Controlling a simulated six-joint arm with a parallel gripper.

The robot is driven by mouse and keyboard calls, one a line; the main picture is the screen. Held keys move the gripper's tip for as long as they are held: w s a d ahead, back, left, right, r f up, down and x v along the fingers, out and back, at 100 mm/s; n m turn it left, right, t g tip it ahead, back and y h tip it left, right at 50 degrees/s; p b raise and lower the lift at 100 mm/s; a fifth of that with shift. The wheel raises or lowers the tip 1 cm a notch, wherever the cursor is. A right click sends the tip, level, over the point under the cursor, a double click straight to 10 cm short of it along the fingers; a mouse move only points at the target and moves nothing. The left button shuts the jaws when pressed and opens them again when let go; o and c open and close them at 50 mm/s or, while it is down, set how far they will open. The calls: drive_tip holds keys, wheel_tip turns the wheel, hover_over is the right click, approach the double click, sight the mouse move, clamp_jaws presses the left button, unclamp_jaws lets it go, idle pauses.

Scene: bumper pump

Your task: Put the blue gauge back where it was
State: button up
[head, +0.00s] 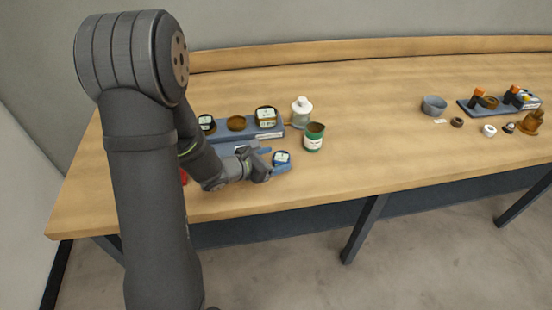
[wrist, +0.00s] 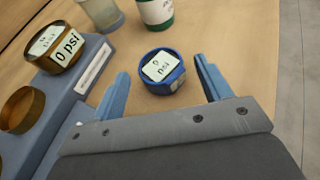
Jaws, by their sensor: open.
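The blue gauge (head: 281,158) stands on the wooden table in front of the rack; it also shows in the wrist view (wrist: 163,72) with a white dial face reading "0 psi". My gripper (head: 275,161) is open, and in the wrist view its two blue fingers (wrist: 165,88) lie on either side of the gauge, apart from it. The blue-grey gauge rack (head: 221,134) holds a brown-rimmed gauge (head: 266,115) at its right end, a brown ring or cup (head: 236,123) in the middle and another gauge (head: 206,122) at the left. My arm hides part of the rack.
A white bottle (head: 302,112) and a green-and-white can (head: 314,136) stand right of the rack, close to the gauge. Farther right are a grey bowl (head: 434,105), a second rack (head: 480,109), an orange-brown item (head: 531,123) and small parts. The table between is clear.

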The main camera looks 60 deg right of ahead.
drive_tip(key=v, duration=1)
drive_tip(key=shift+a+r, duration=0.15)
drive_tip(key=shift+a, duration=0.15)
drive_tip(key=x, duration=1.2)
drive_tip(key=shift+d, duration=0.1)
drive_tip(key=shift+r, duration=1.05)
drive_tip(key=shift+f, duration=0.1)
